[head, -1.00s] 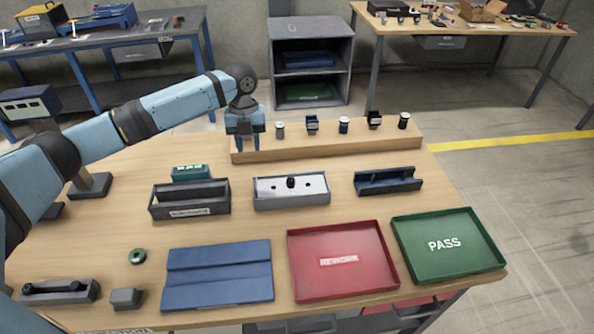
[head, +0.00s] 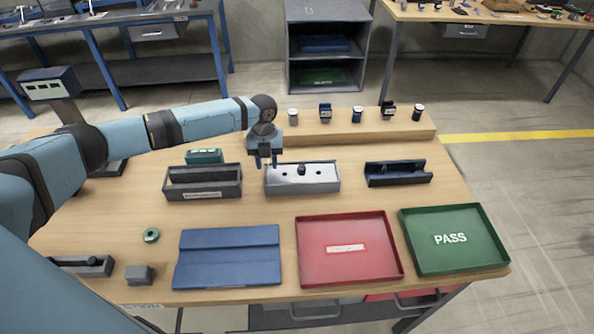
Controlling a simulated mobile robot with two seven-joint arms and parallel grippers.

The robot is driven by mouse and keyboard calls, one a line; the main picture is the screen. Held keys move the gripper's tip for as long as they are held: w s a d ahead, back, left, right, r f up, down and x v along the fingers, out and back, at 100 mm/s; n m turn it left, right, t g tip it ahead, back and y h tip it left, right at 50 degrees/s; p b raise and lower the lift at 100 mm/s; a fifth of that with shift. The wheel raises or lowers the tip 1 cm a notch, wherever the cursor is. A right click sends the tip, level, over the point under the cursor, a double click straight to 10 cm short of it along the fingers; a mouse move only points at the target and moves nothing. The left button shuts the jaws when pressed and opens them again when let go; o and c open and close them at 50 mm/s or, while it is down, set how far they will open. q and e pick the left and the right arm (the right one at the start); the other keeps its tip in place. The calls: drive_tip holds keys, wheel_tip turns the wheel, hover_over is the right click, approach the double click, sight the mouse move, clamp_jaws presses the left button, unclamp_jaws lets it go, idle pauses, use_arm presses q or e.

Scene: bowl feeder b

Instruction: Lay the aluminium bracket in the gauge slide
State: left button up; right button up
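My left gripper (head: 266,162) points down just behind the left end of a grey fixture with a pale metal plate (head: 318,174). Its two fingers show a gap with nothing visible between them. The plate has dark holes and a black knob. A dark blue channel-shaped block (head: 398,179) stands to its right, and a dark grey labelled bin (head: 203,193) to its left. I cannot tell which of these is the gauge slide. I cannot make out the aluminium bracket for certain. My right gripper is not in view.
A wooden ledge (head: 350,131) with several small parts runs along the back. In front lie a folded blue mat (head: 228,258), a red rework tray (head: 318,270) and a green PASS tray (head: 480,262). A green ring (head: 151,235) and a grey block (head: 139,275) are at left.

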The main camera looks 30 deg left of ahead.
use_arm(q)
drive_tip(key=shift+s+f, duration=0.1)
drive_tip(key=shift+f, duration=0.9)
clamp_jaws()
drive_tip(key=shift+r, duration=0.2)
